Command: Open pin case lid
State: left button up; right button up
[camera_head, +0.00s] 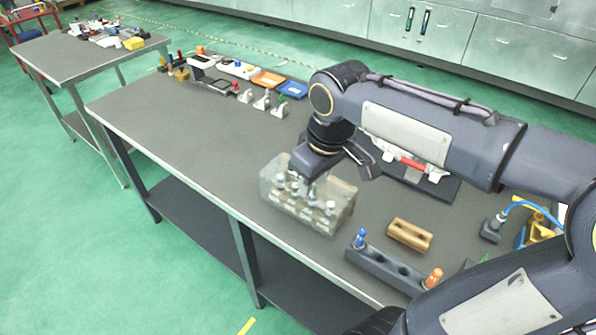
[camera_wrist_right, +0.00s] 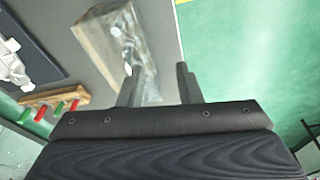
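The pin case (camera_head: 335,220) is a clear box on the workbench, with several pale pins visible inside. Its lid is hard to make out, and I cannot tell whether it is raised. My right gripper (camera_head: 318,184) is directly over the case, pointing down, and hides part of its top. In the right wrist view the case (camera_wrist_right: 108,38) looks blurred behind the fingers. The gripper's two fingers (camera_wrist_right: 158,84) stand apart with nothing clearly between them. I cannot tell whether a finger touches the case. My left gripper is not in view.
A wooden block (camera_head: 410,235) and a dark rack (camera_head: 385,268) with blue and orange handles lie right of the case. A dark plate (camera_head: 440,188) with a casting is behind it. Small parts and trays (camera_head: 267,80) line the back. The bench's left half (camera_head: 180,120) is clear.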

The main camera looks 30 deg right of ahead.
jog(key=w+d+n+g+h, duration=0.2)
jog(key=w, duration=0.7)
jog(key=f, duration=0.5)
jog(key=d+f+b, duration=0.1)
jog(key=f, duration=0.1)
jog(key=shift+w+f, duration=0.15)
jog(key=shift+w, duration=0.15)
grip_shut()
